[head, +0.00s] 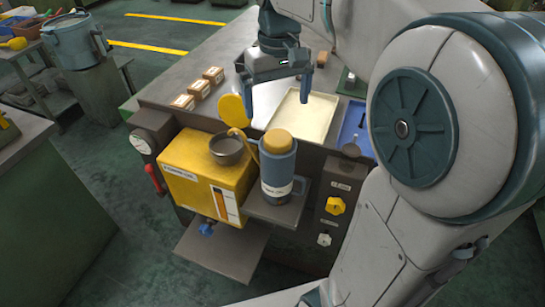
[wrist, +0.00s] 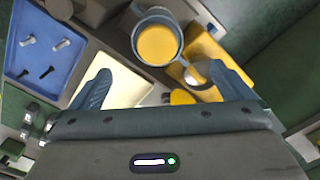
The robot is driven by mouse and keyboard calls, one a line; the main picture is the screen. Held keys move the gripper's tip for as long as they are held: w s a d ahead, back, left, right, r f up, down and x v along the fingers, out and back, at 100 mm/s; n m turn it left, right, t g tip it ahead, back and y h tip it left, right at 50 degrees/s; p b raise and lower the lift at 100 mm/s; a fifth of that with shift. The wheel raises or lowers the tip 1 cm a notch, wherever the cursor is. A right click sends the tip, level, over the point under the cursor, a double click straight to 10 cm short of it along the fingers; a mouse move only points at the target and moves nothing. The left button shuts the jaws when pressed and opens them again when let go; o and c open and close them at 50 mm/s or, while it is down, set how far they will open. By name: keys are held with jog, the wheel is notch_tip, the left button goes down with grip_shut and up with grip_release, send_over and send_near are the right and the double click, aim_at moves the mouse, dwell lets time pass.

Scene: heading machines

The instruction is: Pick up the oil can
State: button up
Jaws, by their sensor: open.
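The likely oil can is a blue-grey can with a yellow top and a pale label (head: 277,172). It stands upright on a small grey shelf at the machine's front, right of a yellow box. In the wrist view the can (wrist: 157,43) shows from above, its yellow top facing the camera, beyond the fingertips.
The yellow box (head: 190,178) carries a grey bowl (head: 227,149) and a raised yellow round lid (head: 231,108) close to the can. A cream tray (head: 302,118) and a blue tray (head: 355,126) lie behind. Yellow and white knobs sit below right.

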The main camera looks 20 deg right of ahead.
aim_at(278, 136)
notch_tip(278, 136, down, 8)
jog(key=shift+f, duration=0.15)
jog(key=f, duration=0.5)
jog(key=shift+w+d+p, duration=0.2)
jog(key=shift+p, duration=0.15)
jog(key=c, duration=1.9)
jog(key=shift+w+r, duration=0.1)
